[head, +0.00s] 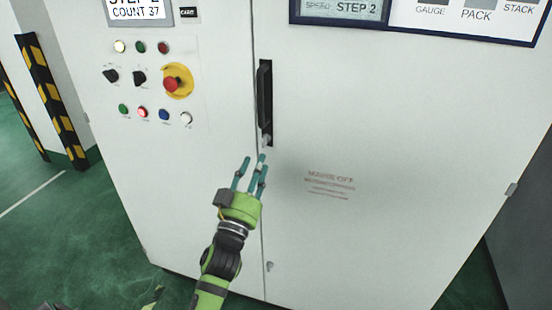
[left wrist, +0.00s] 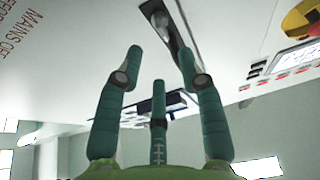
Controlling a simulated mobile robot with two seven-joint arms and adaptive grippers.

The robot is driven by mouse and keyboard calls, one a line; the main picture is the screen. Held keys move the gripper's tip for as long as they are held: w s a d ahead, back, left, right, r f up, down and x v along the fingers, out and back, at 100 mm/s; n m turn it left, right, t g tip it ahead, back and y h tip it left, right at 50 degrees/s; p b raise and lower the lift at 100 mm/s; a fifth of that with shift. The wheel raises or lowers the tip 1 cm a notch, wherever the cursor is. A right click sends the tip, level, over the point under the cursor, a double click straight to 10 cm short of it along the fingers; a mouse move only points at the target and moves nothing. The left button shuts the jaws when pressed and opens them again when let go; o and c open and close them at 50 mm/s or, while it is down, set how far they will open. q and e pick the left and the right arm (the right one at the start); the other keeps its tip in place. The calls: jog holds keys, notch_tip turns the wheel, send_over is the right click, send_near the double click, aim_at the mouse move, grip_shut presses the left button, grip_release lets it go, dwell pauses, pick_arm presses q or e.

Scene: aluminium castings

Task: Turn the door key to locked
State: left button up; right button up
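The door key (head: 267,142) is a small pale piece at the lower end of the black door handle (head: 265,95) on the white cabinet. Its exact turn is too small to tell. My left gripper (head: 254,163) has three teal fingers and is open and empty, just below the key, pointing up at it. In the left wrist view the left gripper (left wrist: 159,62) has its fingers spread, with the key (left wrist: 160,19) beyond the tips and the dark handle recess (left wrist: 181,45) behind it. The fingers look apart from the key. My right gripper is not in view.
A button panel with a yellow-and-red emergency stop (head: 172,84) is left of the handle. Screens run along the top. A small lock or latch (head: 269,266) is low on the door seam. A striped post (head: 54,100) stands at the left on green floor.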

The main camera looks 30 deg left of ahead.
aim_at(264, 144)
pick_arm(q)
jog(key=x, duration=0.3)
jog(key=p+x, duration=0.1)
jog(key=x, duration=0.1)
jog(key=shift+a+f, duration=0.25)
jog(key=shift+a, duration=0.05)
jog(key=shift+w+r, duration=0.3)
jog(key=shift+w, duration=0.15)
jog(key=shift+w+f, duration=0.1)
jog(key=shift+w, duration=0.1)
grip_shut()
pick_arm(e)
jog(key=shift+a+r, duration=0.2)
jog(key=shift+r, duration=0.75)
